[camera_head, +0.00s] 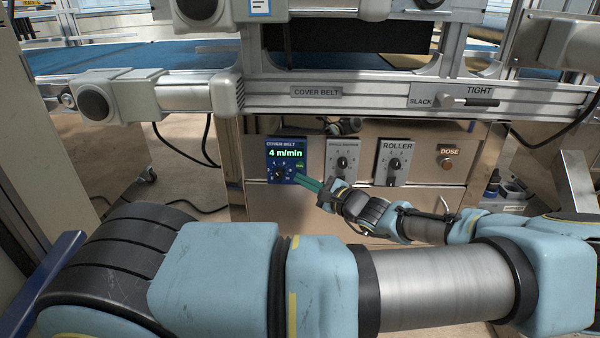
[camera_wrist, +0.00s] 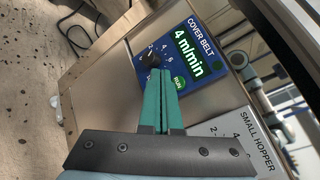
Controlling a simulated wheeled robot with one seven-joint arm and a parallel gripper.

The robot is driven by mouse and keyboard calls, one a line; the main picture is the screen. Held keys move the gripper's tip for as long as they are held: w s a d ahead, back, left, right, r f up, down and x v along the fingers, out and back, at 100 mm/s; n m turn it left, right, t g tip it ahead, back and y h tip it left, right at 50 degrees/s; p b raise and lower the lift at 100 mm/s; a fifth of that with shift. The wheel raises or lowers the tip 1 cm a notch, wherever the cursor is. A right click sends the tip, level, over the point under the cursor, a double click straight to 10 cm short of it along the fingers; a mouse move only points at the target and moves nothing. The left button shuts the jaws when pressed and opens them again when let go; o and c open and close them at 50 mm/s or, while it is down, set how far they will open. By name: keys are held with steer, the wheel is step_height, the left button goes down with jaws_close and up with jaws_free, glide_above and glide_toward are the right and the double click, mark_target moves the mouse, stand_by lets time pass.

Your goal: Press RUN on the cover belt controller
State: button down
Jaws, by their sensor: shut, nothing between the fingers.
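The cover belt controller (camera_head: 272,153) is a blue panel on the steel cabinet front, and its display reads 4 m/min. In the wrist view the controller (camera_wrist: 208,87) shows tilted, with a black dial knob (camera_wrist: 152,62) and a green RUN button (camera_wrist: 180,83). My gripper (camera_head: 301,179) has green fingers pressed together, with nothing between them. In the wrist view the fingertips (camera_wrist: 162,72) lie just left of RUN and below the knob. I cannot tell whether they touch the panel. RUN itself is visible.
The small hopper panel (camera_head: 343,160), roller panel (camera_head: 394,162) and DOSE button (camera_head: 447,164) sit right of the controller. Above them runs an aluminium rail (camera_head: 375,100) with a slack/tight lever (camera_head: 468,102). My arm crosses the foreground.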

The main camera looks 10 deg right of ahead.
mark_target(300, 165)
steer(key=shift+w+d, duration=0.25)
steer(key=shift+w, duration=1.05)
steer(key=shift+w, duration=0.1)
stand_by(1.0)
steer(key=shift+w+p, duration=0.35)
steer(key=shift+p, duration=0.05)
steer(key=shift+w+d, duration=0.15)
steer(key=shift+w, duration=0.2)
stand_by(0.6)
steer(key=shift+s, duration=0.15)
steer(key=shift+s+p, duration=0.6)
steer(key=shift+s, duration=0.05)
steer(key=shift+s+a, duration=0.1)
steer(key=shift+a, duration=0.1)
